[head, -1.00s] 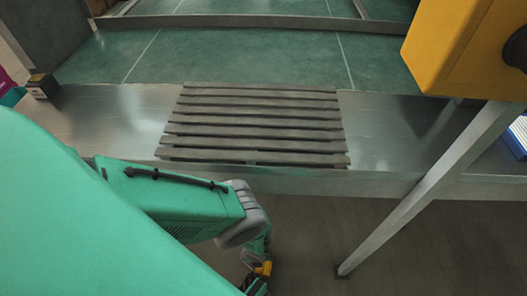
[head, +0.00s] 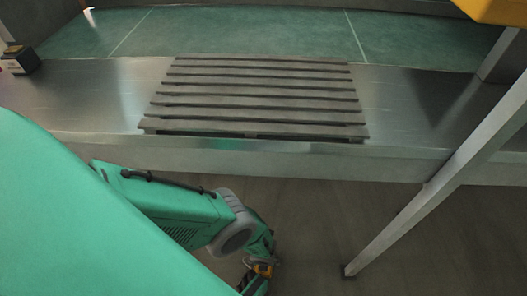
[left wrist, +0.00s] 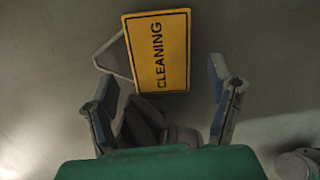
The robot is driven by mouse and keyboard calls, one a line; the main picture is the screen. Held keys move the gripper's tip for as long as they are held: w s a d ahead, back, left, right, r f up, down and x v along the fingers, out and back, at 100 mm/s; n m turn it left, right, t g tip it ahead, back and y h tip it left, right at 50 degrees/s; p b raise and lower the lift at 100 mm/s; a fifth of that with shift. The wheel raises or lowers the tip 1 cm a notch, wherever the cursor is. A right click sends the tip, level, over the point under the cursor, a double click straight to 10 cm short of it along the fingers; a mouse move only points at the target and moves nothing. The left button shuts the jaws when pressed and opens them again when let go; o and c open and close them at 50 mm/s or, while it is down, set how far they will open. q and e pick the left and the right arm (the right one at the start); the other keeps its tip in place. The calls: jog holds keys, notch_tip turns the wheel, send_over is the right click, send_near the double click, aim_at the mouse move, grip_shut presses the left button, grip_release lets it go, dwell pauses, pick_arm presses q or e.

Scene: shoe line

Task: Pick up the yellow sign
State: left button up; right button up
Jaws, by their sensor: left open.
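The yellow sign (left wrist: 158,50) shows in the left wrist view, with a black border, the word CLEANING and a pale bent leg or frame at its left side. I cannot tell whether it stands or lies on the grey floor. My left gripper (left wrist: 163,88) is open, its two fingers spread left and right below the sign in the picture, with nothing held. A dark grey shape shows between the fingers, below the sign. In the head view my left arm reaches down to the bottom edge, and the sign cannot be made out there. My right gripper is not in view.
In the head view a metal bench (head: 95,100) crosses the picture with a slatted grey pallet (head: 255,95) on it. A slanted metal post (head: 440,183) stands at the right. A small dark box (head: 20,60) sits at the bench's left. Brown floor is open below the bench.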

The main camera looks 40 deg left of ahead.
pick_arm(q)
jog(key=f+b, duration=0.3)
jog(key=f, duration=0.1)
jog(key=shift+w+a+b, duration=0.1)
jog(key=shift+w+b, duration=0.2)
jog(key=shift+b, duration=0.1)
jog(key=shift+w+a+f+b, duration=0.1)
jog(key=shift+a+f+b, duration=0.05)
jog(key=shift+f+b, duration=0.35)
jog(key=c, duration=1)
